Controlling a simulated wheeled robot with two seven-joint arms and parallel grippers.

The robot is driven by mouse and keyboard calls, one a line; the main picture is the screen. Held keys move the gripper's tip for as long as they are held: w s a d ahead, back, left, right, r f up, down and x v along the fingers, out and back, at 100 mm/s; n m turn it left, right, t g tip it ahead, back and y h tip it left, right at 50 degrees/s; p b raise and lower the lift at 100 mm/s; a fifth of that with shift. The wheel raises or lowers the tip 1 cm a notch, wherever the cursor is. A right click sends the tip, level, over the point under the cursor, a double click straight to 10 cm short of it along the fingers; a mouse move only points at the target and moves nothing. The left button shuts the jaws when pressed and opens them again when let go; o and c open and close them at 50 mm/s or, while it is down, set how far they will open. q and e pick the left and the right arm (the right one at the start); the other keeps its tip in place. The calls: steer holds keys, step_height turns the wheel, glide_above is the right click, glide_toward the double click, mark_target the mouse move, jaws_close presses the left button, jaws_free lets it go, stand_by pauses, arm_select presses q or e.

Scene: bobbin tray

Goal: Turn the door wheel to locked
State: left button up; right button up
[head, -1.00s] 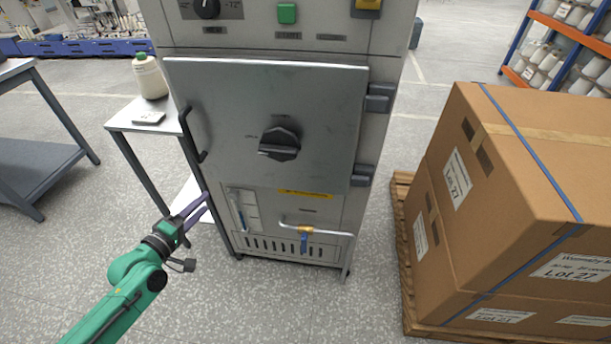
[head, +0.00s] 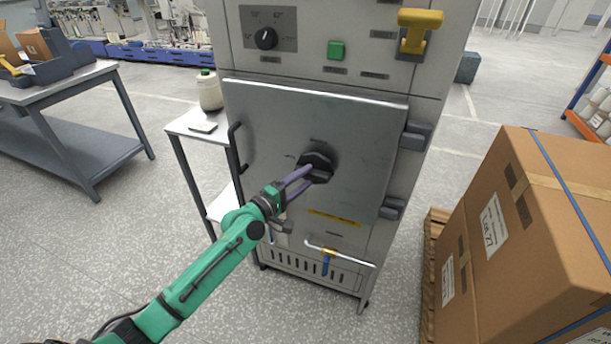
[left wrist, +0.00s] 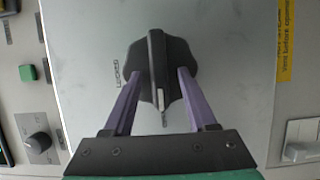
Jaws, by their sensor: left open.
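The door wheel (head: 316,162) is a dark, lobed knob with a raised ridge, on the grey metal door (head: 270,125) of the cabinet. In the left wrist view the wheel (left wrist: 153,62) has a white mark at the lower end of its ridge, facing a small label that seems to read OPEN. The LOCKED label (left wrist: 118,75) lies left of the wheel there. My left gripper (head: 304,177) is open at the wheel, its purple fingers on either side of the ridge. I cannot tell whether they touch it. My right gripper is out of view.
The door handle (head: 236,150) is at the door's left edge. A valve pipe with a blue lever (head: 326,265) is below. A side table (head: 190,130) with a bottle (head: 209,92) stands left, and strapped cartons (head: 530,230) stand right.

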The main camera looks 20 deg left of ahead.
arm_select(q)
steer(key=shift+w+d, duration=0.3)
steer(key=shift+w, duration=0.1)
steer(key=shift+c, duration=0.3)
steer(key=shift+a, duration=0.1)
jaws_close()
steer(key=shift+r, duration=0.1)
